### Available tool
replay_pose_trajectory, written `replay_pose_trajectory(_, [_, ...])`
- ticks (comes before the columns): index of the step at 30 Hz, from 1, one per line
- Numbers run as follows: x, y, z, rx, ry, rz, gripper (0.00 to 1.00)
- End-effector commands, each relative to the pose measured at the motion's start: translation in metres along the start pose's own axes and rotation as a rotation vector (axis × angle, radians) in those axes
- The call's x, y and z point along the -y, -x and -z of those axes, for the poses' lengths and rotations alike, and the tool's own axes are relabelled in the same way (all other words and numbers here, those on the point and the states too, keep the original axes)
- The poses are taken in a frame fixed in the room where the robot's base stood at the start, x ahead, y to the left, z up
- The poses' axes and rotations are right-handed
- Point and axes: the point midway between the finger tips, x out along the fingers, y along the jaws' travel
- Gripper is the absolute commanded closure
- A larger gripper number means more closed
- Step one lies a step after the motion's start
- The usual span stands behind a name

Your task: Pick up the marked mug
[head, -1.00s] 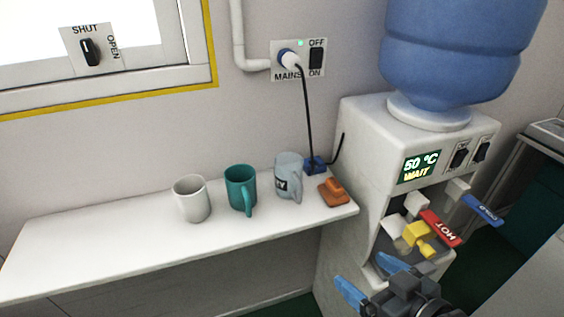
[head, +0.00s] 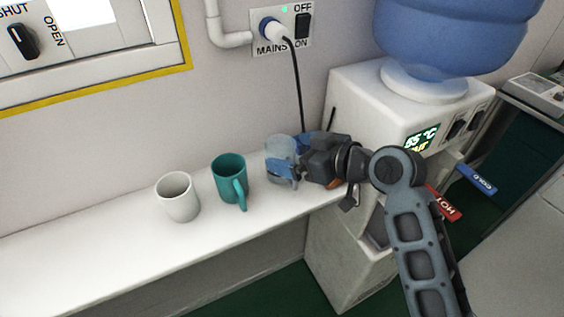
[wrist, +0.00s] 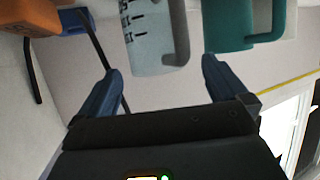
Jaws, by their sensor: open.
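The marked mug (head: 278,148), pale grey-blue, stands on the white shelf at the right end of the row, partly hidden behind my gripper (head: 290,157) in the head view. In the wrist view the marked mug (wrist: 160,40) shows black marks and a handle on its right side. It lies ahead of and between the two blue fingers of my gripper (wrist: 158,68). The gripper is open, with nothing clamped. A teal mug (head: 228,180) stands left of the marked one, its handle towards the front.
A plain white mug (head: 178,198) stands further left. An orange object (wrist: 25,18) shows beside the marked mug. A water dispenser (head: 350,95) rises close on the right. A black cable (head: 297,95) hangs behind. The shelf (head: 80,245) is clear at left.

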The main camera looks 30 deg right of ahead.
Motion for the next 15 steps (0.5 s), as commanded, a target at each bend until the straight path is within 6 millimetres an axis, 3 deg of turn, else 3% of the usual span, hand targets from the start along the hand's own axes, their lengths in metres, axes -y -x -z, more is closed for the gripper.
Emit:
replay_pose_trajectory(7, [-0.003,-0.032,0.001,0.0,-0.001,0.001,0.0])
replay_pose_trajectory(15, [-0.003,-0.035,0.0,-0.001,0.0,-0.001,0.0])
